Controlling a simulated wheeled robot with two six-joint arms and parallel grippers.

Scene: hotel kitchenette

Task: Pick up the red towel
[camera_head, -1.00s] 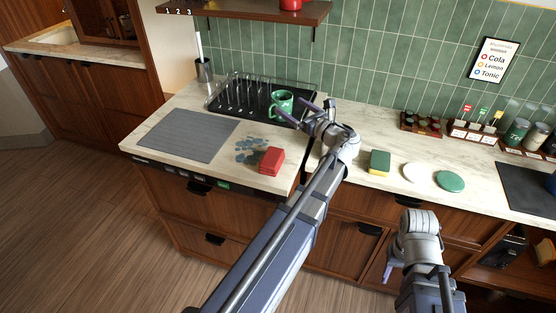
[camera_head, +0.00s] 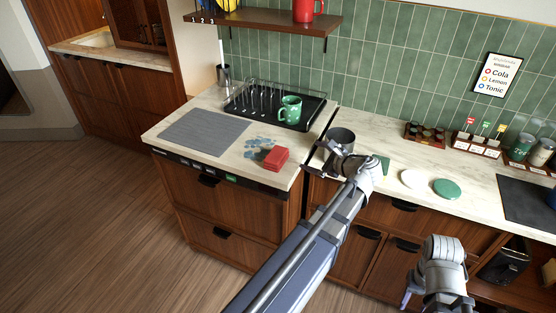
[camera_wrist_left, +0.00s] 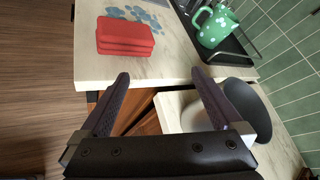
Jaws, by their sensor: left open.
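The red towel (camera_head: 276,158) is a folded stack lying on the near right corner of the left counter, beside a blue-grey patterned patch. In the left wrist view the towel (camera_wrist_left: 125,35) is beyond the fingertips, left of centre. My left gripper (camera_head: 311,158) is just right of the towel, near the counter's front edge. Its fingers (camera_wrist_left: 160,75) are open, with nothing between them, and apart from the towel. My right arm shows at lower right; only part of its gripper is visible, near the bottom edge.
A green mug (camera_head: 290,109) stands on the black drying rack (camera_head: 308,118) behind the towel. A dark pot (camera_head: 341,139) stands just behind my left gripper. A grey mat (camera_head: 205,132) lies left. A white disc (camera_head: 413,179) and green disc (camera_head: 446,188) lie right.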

